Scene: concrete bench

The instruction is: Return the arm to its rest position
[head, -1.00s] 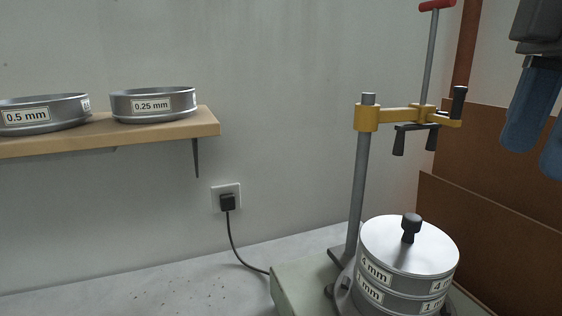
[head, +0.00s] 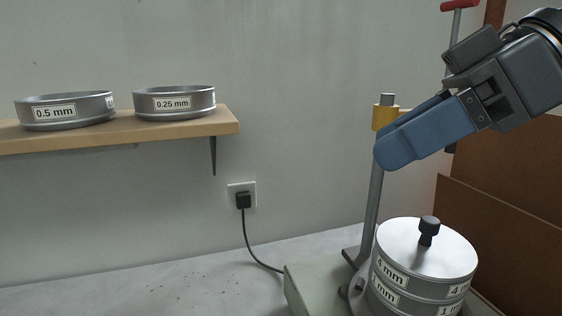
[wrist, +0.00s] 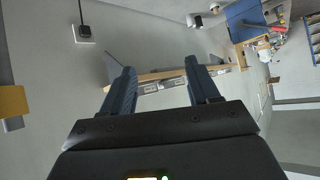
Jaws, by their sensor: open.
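My gripper (head: 400,146) is in the upper right of the head view, with its blue fingers pointing left and slightly down. It is above the sieve stack and in front of the clamp stand's post, touching neither as far as I can tell. In the wrist view my gripper (wrist: 162,88) shows two blue fingers set well apart with nothing between them. The gripper is open and empty. Part of the clamp behind it is hidden by my arm.
The lidded sieve stack (head: 420,262) stands on the shaker by the post (head: 372,195). A wooden shelf (head: 225,122) holds a 0.5 mm sieve (head: 75,112) and a 0.25 mm sieve (head: 190,103). A plug (head: 243,199) sits in the wall. Open bench lies left of the shaker.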

